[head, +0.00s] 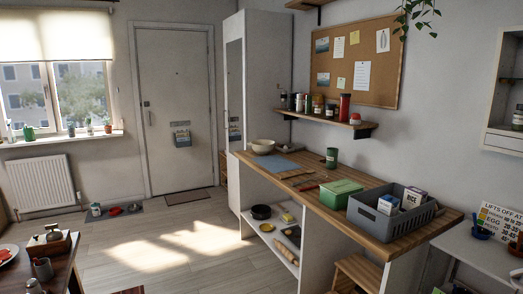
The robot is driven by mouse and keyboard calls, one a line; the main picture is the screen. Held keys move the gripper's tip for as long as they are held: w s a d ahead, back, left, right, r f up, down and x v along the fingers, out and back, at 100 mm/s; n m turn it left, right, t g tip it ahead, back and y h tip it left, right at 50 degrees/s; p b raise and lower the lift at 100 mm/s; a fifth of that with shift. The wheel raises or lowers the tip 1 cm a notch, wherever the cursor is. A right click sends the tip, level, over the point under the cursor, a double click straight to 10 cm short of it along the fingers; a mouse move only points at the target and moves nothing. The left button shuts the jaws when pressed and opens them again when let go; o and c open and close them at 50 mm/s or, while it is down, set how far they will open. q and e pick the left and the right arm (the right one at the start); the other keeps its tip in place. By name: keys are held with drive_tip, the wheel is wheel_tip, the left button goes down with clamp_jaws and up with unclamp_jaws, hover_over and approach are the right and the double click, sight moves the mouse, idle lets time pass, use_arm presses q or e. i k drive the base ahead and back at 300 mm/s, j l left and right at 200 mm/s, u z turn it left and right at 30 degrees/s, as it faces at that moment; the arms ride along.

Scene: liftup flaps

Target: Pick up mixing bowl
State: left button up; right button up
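A cream mixing bowl (263,146) stands upright at the far left end of the wooden countertop (400,244). It looks empty from here, but its inside is only partly visible. A blue mat (275,163) lies just in front of it, and a small grey item (291,148) is to its right. Neither of my grippers shows in the head view, so nothing is seen touching the bowl.
The countertop also holds a green cup (331,158), a green box (341,193) and a grey crate (385,222) with cartons. A wall shelf (328,119) with jars hangs above. A wooden stool (357,272) stands below at right.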

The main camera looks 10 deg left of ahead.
sight(261, 148)
drive_tip(key=i+j+u, duration=0.35)
drive_tip(key=i+u, duration=0.15)
drive_tip(key=i+j+u, duration=0.25)
drive_tip(key=i, duration=0.7)
drive_tip(key=i+u, duration=0.25)
drive_tip(key=i, duration=0.75)
